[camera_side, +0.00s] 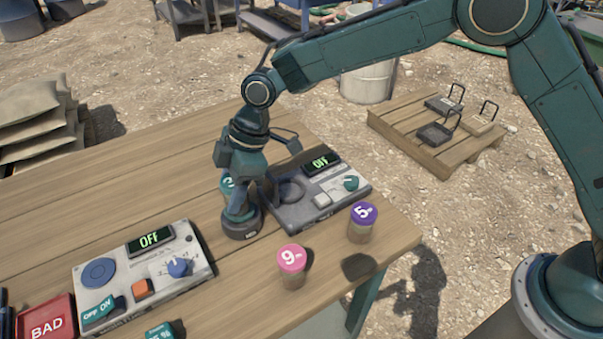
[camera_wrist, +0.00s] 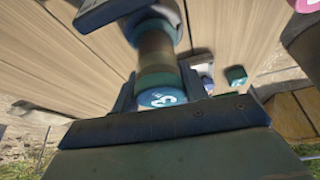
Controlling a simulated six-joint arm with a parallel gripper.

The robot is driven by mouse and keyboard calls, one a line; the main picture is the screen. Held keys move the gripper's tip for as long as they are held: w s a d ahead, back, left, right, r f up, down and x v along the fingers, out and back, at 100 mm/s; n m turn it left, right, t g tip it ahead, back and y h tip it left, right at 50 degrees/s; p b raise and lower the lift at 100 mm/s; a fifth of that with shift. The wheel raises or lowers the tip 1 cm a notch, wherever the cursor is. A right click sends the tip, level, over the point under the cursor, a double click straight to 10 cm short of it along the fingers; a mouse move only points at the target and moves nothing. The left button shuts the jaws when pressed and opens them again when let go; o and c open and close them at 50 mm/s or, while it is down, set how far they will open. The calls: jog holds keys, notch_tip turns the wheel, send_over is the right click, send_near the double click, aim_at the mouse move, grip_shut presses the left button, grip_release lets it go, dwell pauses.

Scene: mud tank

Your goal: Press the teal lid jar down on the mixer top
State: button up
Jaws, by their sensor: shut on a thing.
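The jar with the teal lid (camera_side: 227,183) is upright between the fingers of my gripper (camera_side: 241,205). In the wrist view its lid (camera_wrist: 162,97) is marked 3, and its brownish body (camera_wrist: 155,52) is clasped between the two fingers. Its lower end is at the round top of a small dark mixer (camera_side: 242,228), which also shows in the wrist view (camera_wrist: 152,28). The jar is over the mixer and appears to meet its top, but the fingers partly hide the contact in the side view.
A grey device reading OFF (camera_side: 340,190) stands just right of the mixer. A pink-lid jar (camera_side: 291,259) and a purple-lid jar (camera_side: 362,222) stand front right. A second OFF device (camera_side: 185,283) and a red BAD tray (camera_side: 46,310) are front left. The table's back left is clear.

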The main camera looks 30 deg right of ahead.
jog(key=shift+f, duration=0.35)
dwell(3.0)
jog(key=shift+r, duration=3.6)
jog(key=shift+r, duration=0.1)
